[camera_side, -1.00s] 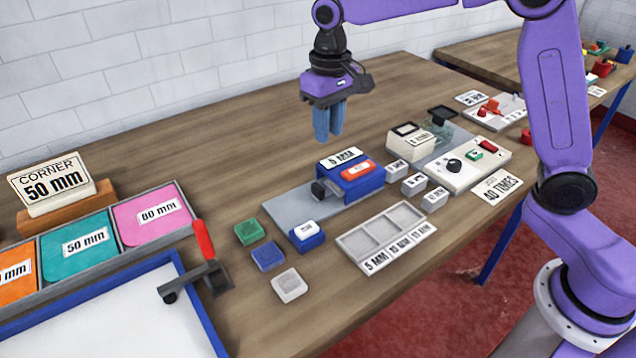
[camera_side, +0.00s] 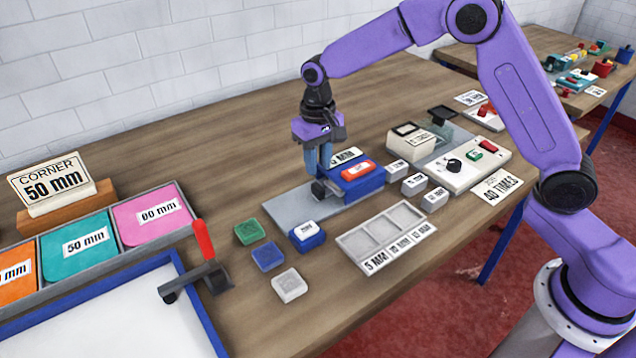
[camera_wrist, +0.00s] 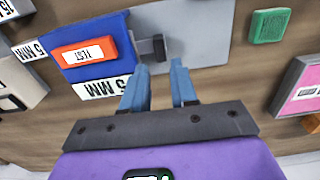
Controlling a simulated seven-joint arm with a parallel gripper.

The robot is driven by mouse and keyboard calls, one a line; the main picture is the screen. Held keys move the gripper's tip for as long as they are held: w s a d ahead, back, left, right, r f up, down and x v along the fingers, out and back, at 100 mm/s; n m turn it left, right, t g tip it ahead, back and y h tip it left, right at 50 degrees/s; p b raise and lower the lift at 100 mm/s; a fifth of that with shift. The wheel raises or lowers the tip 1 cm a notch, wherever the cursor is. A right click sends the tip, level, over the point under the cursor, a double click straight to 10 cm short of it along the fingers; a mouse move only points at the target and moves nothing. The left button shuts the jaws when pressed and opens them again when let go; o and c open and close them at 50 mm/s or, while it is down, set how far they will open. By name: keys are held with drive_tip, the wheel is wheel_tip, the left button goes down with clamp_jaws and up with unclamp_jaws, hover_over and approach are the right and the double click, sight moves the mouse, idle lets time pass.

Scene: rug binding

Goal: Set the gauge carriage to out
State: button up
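The gauge is a blue block (camera_side: 362,187) with a red button (camera_side: 356,171) on a grey plate (camera_side: 283,205). At its left end is a dark knob on a grey stem (camera_side: 320,190), which looks like the carriage's handle; the knob also shows in the wrist view (camera_wrist: 158,47). My gripper (camera_side: 319,176) is low over the plate, just behind the knob. In the wrist view my two blue fingers (camera_wrist: 160,68) stand apart with nothing between them, and the knob lies just beyond their tips. I cannot tell whether they touch it.
A small blue block with a white top (camera_side: 307,234) stands at the plate's front edge. Green (camera_side: 249,232), blue (camera_side: 268,256) and white (camera_side: 289,284) blocks lie in front.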

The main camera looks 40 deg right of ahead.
sight(318, 186)
wheel_tip(318, 186, down, 7)
drive_tip(key=shift+r, duration=0.15)
clamp_jaws()
